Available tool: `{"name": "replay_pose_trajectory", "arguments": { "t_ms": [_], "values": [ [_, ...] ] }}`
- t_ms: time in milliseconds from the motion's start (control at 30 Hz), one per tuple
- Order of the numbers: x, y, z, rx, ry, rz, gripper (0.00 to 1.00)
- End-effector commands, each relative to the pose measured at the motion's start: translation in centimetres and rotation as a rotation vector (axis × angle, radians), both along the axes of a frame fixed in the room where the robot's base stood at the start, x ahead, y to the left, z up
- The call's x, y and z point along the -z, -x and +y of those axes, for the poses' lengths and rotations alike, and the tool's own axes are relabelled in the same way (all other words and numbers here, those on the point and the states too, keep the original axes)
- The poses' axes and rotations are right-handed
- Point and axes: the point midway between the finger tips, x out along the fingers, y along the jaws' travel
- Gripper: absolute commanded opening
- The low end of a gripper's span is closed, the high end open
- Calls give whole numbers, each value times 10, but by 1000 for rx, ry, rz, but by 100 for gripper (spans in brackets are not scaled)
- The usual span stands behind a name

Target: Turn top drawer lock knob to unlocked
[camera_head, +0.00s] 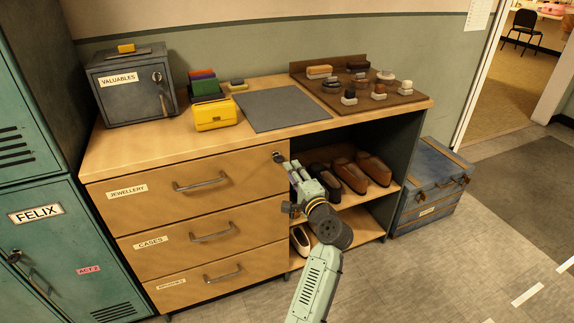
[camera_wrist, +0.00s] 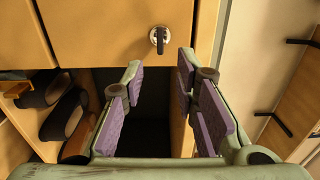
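The top drawer (camera_head: 147,205), labelled JEWELLERY, is closed. Its lock knob (camera_head: 278,156) is at the upper right corner of the drawer front. In the wrist view the knob (camera_wrist: 159,38) is a dark bar on a round silver plate, with the bar roughly upright in that picture. Lock markings cannot be read. My gripper (camera_head: 287,168) is just below and right of the knob. In the wrist view my gripper (camera_wrist: 160,70) is open, with nothing between its purple-padded fingers. The knob lies just beyond the fingertips, in line with the gap, and looks untouched.
The drawer handle (camera_head: 201,183) is left of the knob. Two closed drawers, CASES (camera_head: 165,252) and one below, lie underneath. Open shelves with brown shoes (camera_head: 374,168) are right of my gripper. A blue trunk (camera_head: 430,186) stands farther right. Floor in front is clear.

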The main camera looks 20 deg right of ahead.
Motion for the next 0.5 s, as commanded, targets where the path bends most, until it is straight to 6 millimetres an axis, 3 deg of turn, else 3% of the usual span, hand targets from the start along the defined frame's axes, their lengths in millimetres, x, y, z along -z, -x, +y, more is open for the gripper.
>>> {"name": "replay_pose_trajectory", "arguments": {
  "t_ms": [200,500],
  "values": [
    [1,39,-2,2,-1,1,28],
    [0,53,-2,0,-1,0,28]
  ]
}}
